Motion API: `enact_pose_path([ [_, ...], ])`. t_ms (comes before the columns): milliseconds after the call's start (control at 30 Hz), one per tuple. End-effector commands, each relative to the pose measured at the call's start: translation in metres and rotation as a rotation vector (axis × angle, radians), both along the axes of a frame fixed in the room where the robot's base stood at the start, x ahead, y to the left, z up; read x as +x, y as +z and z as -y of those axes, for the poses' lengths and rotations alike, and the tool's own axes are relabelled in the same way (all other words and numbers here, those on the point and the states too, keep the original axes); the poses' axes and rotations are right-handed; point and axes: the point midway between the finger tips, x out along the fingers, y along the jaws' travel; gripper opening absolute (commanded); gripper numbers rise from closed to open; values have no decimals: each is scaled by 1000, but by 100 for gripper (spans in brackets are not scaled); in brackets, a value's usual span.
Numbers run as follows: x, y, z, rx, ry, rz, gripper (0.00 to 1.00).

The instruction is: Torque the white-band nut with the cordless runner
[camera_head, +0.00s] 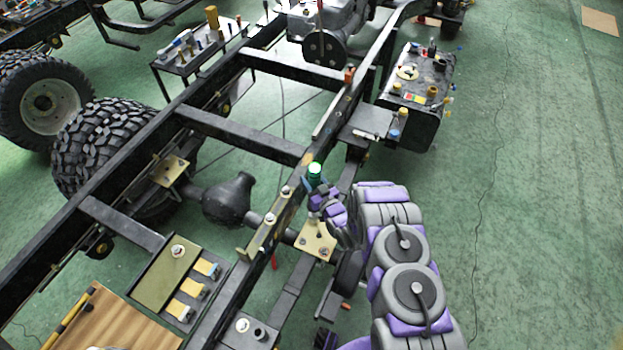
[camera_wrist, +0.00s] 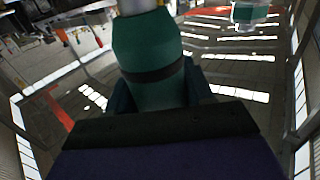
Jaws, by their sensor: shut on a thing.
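In the wrist view the runner (camera_wrist: 150,55) is a teal body with a black band, held between dark fingers. Its working end is out of clear sight. The tool is above the dark chassis rail (camera_head: 262,205), close to a brass-coloured plate (camera_head: 318,240) with nuts. Several pale nuts sit along the rail, one of them here (camera_head: 270,219). They are too small to tell which has a white band, or whether the runner touches one.
A black box (camera_head: 425,118) with coloured caps stands right of the rail. A tool table (camera_head: 205,62) is at the back left. Tyres (camera_head: 95,148) and an axle housing (camera_head: 228,200) lie left. A tray with yellow blocks (camera_head: 165,275) is front left. Green floor on the right is clear.

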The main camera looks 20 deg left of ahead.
Motion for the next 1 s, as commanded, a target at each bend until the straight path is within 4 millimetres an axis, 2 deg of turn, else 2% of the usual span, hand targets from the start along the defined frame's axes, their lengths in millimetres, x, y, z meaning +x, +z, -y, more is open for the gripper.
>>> enact_pose_path([
  [500,1,1,0,2,0,3,0],
  [1000,1,-8,0,3,0,3,0],
])
